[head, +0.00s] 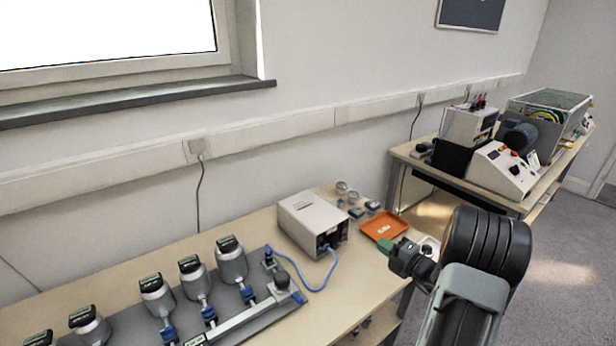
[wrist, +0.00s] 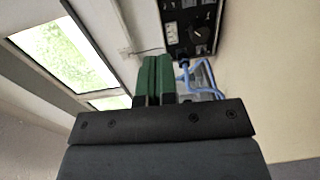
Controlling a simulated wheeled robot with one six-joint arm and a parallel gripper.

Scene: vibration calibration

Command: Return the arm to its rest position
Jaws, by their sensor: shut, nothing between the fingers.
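My gripper (head: 386,247) is at the right in the head view, at the end of my dark arm. Its green fingers are over or near the right end of the front bench, close to an orange tray (head: 391,223); the gap between them cannot be told. In the wrist view the green fingers (wrist: 155,76) stand side by side, pressed together, with nothing between them. My arm hides part of the floor and the bench's right end.
A beige box (head: 312,223) with a blue cable stands on the bench (head: 240,232). Several metal cylinders with dark tops stand on a grey plate at left. A second bench (head: 437,180) with instruments stands at back right. Open carpet (head: 560,240) lies at right.

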